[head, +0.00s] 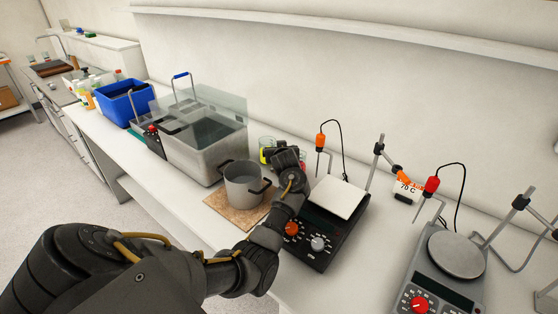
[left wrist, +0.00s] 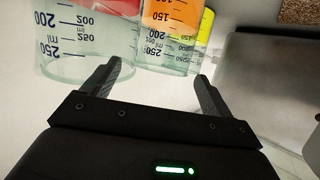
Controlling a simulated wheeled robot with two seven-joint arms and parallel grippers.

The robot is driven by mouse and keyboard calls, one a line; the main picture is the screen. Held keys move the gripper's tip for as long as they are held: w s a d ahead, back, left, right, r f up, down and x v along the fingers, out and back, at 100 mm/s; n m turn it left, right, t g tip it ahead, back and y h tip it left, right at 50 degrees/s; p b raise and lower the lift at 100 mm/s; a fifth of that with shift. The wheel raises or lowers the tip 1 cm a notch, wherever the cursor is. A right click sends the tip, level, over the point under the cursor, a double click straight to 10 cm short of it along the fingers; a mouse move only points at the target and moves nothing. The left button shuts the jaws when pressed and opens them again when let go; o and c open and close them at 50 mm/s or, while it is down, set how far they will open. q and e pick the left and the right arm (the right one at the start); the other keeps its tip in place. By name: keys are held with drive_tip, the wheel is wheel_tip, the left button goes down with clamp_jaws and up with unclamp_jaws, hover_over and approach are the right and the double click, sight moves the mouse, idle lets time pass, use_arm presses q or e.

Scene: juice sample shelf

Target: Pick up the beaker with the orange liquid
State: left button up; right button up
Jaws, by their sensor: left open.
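The beaker with orange liquid (left wrist: 168,45) is at the top middle of the left wrist view, its clear, marked end towards my fingers. My left gripper (left wrist: 157,80) is open and empty, with the beaker ahead between its two fingertips. Whether the fingers overlap its wall I cannot tell. In the head view my left gripper (head: 288,157) hides the orange beaker. A beaker with red liquid (left wrist: 85,45) is on the left in the wrist view, close to the left finger. A beaker with yellow liquid (left wrist: 205,28) is on the right, partly behind the orange one. My right gripper is not in view.
A metal pot (head: 243,187) on a cork mat (head: 222,208) and a water bath (head: 203,150) stand left of the gripper. A hotplate (head: 325,225) is close on its right, with a second hotplate (head: 445,270) farther right. A blue bin (head: 125,103) stands farther left.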

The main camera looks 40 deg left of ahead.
use_arm(q)
drive_tip(key=shift+d+f, duration=0.15)
drive_tip(key=shift+f, duration=0.3)
drive_tip(key=shift+s+f, duration=0.1)
drive_tip(key=c, duration=1.6)
drive_tip(key=shift+o, duration=0.2)
drive_tip(key=shift+r, duration=0.2)
wheel_tip(320, 180, up, 10)
drive_tip(key=shift+w, duration=0.25)
drive_tip(key=shift+r, duration=0.1)
